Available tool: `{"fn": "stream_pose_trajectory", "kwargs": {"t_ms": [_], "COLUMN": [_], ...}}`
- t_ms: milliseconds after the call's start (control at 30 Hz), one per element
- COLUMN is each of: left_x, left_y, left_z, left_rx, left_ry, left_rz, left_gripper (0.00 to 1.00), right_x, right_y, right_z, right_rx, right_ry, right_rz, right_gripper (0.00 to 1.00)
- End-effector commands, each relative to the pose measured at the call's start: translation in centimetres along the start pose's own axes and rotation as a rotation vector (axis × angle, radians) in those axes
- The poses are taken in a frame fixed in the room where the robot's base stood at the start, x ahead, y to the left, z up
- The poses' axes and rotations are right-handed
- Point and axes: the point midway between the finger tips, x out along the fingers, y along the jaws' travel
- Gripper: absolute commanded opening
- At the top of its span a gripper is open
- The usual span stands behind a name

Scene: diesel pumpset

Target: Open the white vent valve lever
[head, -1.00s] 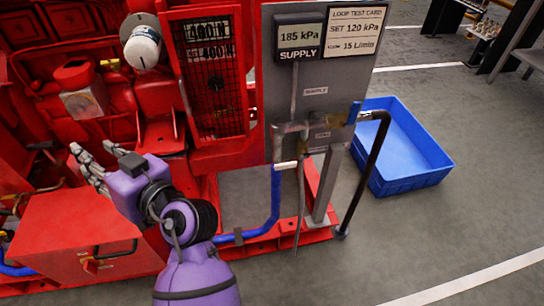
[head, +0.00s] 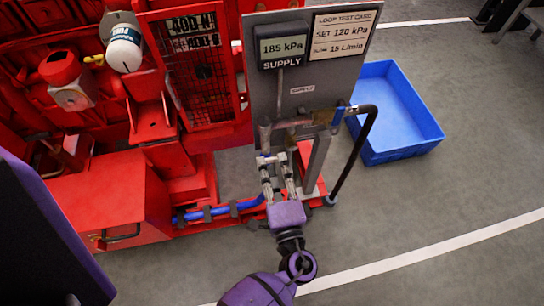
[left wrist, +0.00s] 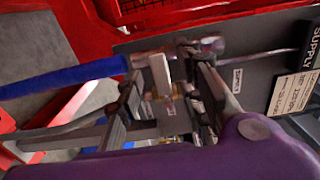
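The white vent valve lever (head: 269,158) is a short pale bar low on the grey supply panel (head: 262,90), beside the metal pipework. In the left wrist view the white lever (left wrist: 161,76) lies between my fingers. My left gripper (head: 274,166) is at the lever, its fingers pointing up toward the panel. In the left wrist view the fingers of my left gripper (left wrist: 172,88) are apart, one on each side of the lever, with gaps visible. Contact cannot be told. The fingers partly hide the pipework behind. My right gripper is not in view.
A supply gauge (head: 283,47) reads 185 kPa beside a loop test card (head: 341,33). A blue hose (head: 222,210) runs low along the red pumpset frame. A black hose (head: 357,152) bends down on the right. A blue bin (head: 400,112) stands on open floor.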

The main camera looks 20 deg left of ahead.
Motion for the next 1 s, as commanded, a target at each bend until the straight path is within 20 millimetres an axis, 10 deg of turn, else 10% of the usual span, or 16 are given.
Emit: {"fn": "stream_pose_trajectory", "kwargs": {"t_ms": [533,800,1000], "left_x": [3.0,3.0,3.0], "left_y": [0.0,0.0,0.0], "left_z": [0.0,0.0,0.0], "left_rx": [-0.003,-0.003,-0.003], "left_ry": [-0.001,-0.001,-0.001], "left_rz": [0.001,0.0,0.0], "left_gripper": [0.34,0.0,0.0], "right_x": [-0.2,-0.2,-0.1], "right_y": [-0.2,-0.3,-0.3], "right_z": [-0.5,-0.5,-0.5], "right_rx": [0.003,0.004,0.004], "right_ry": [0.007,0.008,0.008], "right_rz": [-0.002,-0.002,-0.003], "right_gripper": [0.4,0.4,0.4]}}
